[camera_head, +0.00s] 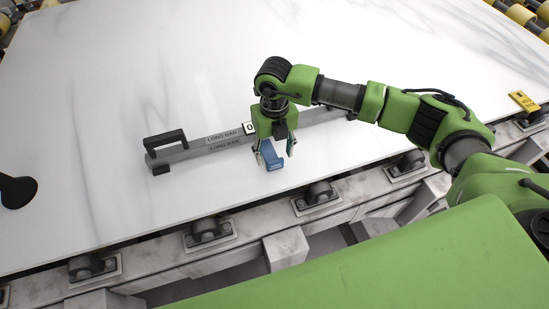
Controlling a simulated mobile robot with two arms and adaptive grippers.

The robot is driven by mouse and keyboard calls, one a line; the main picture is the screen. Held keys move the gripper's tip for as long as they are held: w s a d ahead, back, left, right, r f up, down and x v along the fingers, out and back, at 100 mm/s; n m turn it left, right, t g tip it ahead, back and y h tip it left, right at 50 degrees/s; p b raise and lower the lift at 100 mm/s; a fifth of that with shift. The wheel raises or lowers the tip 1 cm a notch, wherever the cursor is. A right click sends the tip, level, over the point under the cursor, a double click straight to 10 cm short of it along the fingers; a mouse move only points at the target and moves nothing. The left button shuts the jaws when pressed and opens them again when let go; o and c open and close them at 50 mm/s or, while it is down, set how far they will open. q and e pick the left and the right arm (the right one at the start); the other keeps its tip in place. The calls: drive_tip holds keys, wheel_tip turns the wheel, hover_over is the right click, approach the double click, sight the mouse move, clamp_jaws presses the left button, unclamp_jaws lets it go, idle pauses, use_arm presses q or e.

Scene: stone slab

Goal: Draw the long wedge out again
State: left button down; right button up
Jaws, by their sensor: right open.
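A small blue wedge-like piece (271,158) is at the near side of a grey bar marked LONG BAR (200,147) on the white slab (110,100). My right gripper (273,155) points down over the blue piece, with its fingers open on either side of it. Whether a finger touches the piece is too small to tell. The gripper hides part of the bar and any contact between bar and piece. My left gripper is not in view.
The bar has a black handle (164,142) at its left end. A black object (16,190) stands at the slab's left. Rollers (206,230) line the frame below the slab's near edge. A yellow item (523,101) lies at the right. The slab's far area is clear.

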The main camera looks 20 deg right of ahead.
wheel_tip(320, 180, up, 8)
idle(0.7)
